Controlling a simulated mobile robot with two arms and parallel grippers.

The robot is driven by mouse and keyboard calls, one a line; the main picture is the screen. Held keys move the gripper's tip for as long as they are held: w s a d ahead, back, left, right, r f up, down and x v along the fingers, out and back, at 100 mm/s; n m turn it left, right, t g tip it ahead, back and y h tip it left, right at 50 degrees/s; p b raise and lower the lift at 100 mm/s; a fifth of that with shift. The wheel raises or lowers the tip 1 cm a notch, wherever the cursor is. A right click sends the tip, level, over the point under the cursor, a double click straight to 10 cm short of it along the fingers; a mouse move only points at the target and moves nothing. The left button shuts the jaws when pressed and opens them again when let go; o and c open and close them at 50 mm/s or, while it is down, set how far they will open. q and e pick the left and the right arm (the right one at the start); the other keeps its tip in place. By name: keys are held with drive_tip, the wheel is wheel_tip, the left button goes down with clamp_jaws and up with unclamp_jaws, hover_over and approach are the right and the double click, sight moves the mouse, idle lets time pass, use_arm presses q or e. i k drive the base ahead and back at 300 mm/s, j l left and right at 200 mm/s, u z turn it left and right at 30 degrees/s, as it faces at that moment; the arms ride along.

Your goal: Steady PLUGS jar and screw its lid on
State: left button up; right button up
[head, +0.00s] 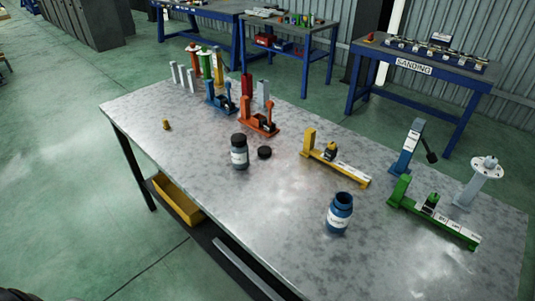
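Two labelled jars stand upright on the metal workbench (205,180). A dark grey-blue jar (239,157) near the middle appears to have a black lid on it. A blue jar (338,218) stands nearer the front right, and its mouth looks open. Both labels are too small to read, so I cannot tell which is PLUGS. A loose black lid (264,152) lies flat just right of the dark jar, apart from it. Neither of my grippers shows in the head view.
Orange (260,123), yellow (336,163) and green (434,213) fixtures stand on the bench, with a blue stand (407,150) at the right. A small brass piece (166,124) lies at the left. The bench's front left is clear. A yellow bin (178,202) sits below.

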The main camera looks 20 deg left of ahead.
sight(339, 214)
drive_tip(key=i+j+z, duration=0.15)
drive_tip(key=j+z, duration=0.25)
drive_tip(key=j, duration=0.6)
drive_tip(key=j+z, duration=0.45)
drive_tip(key=j, duration=0.55)
